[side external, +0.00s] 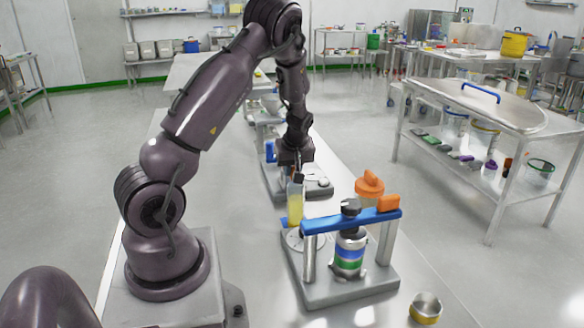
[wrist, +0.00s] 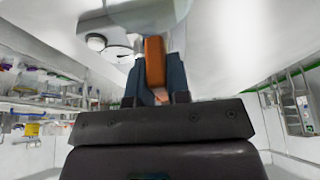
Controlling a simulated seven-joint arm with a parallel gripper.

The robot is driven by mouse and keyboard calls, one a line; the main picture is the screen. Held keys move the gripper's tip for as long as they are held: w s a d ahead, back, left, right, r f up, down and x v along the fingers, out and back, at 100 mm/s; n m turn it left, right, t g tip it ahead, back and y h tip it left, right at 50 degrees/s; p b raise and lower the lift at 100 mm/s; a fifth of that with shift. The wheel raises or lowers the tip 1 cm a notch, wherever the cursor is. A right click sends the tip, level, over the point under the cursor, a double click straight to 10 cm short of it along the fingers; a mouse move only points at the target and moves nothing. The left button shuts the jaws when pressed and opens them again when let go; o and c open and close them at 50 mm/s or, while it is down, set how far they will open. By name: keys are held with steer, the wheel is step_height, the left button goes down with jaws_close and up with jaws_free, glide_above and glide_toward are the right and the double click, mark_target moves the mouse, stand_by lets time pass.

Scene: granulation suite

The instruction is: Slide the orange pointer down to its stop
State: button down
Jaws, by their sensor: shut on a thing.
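My gripper (side external: 297,178) points down beside the top of a clear upright column (side external: 295,208) with yellow in its lower part. In the wrist view my gripper (wrist: 157,72) is shut on an orange piece (wrist: 154,58), which looks like the orange pointer. The fingers lie on both sides of it. In the side view the fingers and column hide most or all of this piece, and its stop cannot be made out.
Close to the column's right stands a blue crossbar (side external: 345,222) on metal posts, with an orange block (side external: 388,203) on its end. A striped bottle (side external: 350,255) sits under it. An orange cone-shaped part (side external: 369,186) is behind. A yellow-ringed cup (side external: 425,308) stands front right.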

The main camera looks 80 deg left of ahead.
steer(key=shift+f, duration=1.85)
steer(key=c, duration=1.1)
jaws_free()
steer(key=v, duration=1.3)
